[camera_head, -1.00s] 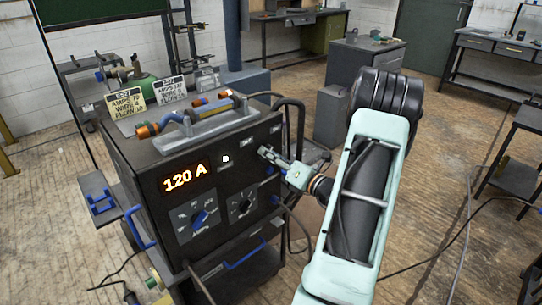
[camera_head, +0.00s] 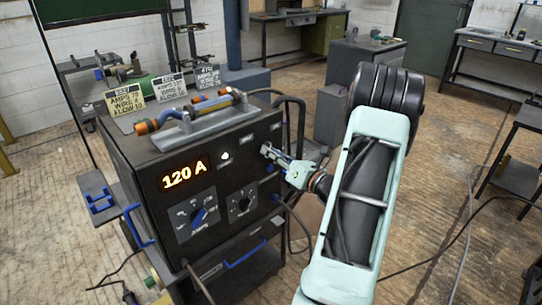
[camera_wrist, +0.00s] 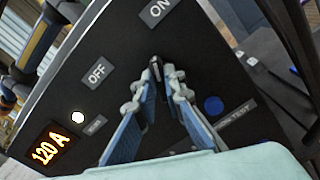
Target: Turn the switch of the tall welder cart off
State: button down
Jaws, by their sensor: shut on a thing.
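The welder cart (camera_head: 150,185) is a dark box with an orange "120 A" display, left of centre in the head view. Its front panel (camera_wrist: 70,105) fills much of the wrist view. My gripper (camera_head: 266,151) is at the upper right of that panel. In the wrist view my gripper (camera_wrist: 157,76) has its fingertips closed together on the small dark switch lever (camera_wrist: 154,64). An ON label (camera_wrist: 159,10) lies above the lever and an OFF label (camera_wrist: 97,74) to its left. The fingers hide the switch's base, and I cannot tell its exact position. A round white light (camera_head: 225,156) is lit on the panel.
Two knobs (camera_head: 199,216) sit low on the panel. A handle (camera_head: 190,118) and several cards (camera_head: 124,99) are on top of the cart. A hose loop (camera_head: 297,115) stands at its right side. Open wooden floor (camera_head: 440,160) lies to the right.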

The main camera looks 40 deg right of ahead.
jog(key=n+b, duration=1.3)
jog(key=b, duration=0.1)
jog(key=shift+a+f+n, duration=0.1)
jog(key=shift+a+n, duration=0.15)
jog(key=shift+n, duration=0.05)
jog(key=c, duration=2)
grip_release()
jog(key=shift+s, duration=0.1)
jog(key=s, duration=0.8)
jog(key=s+d, duration=0.1)
jog(key=s, duration=0.3)
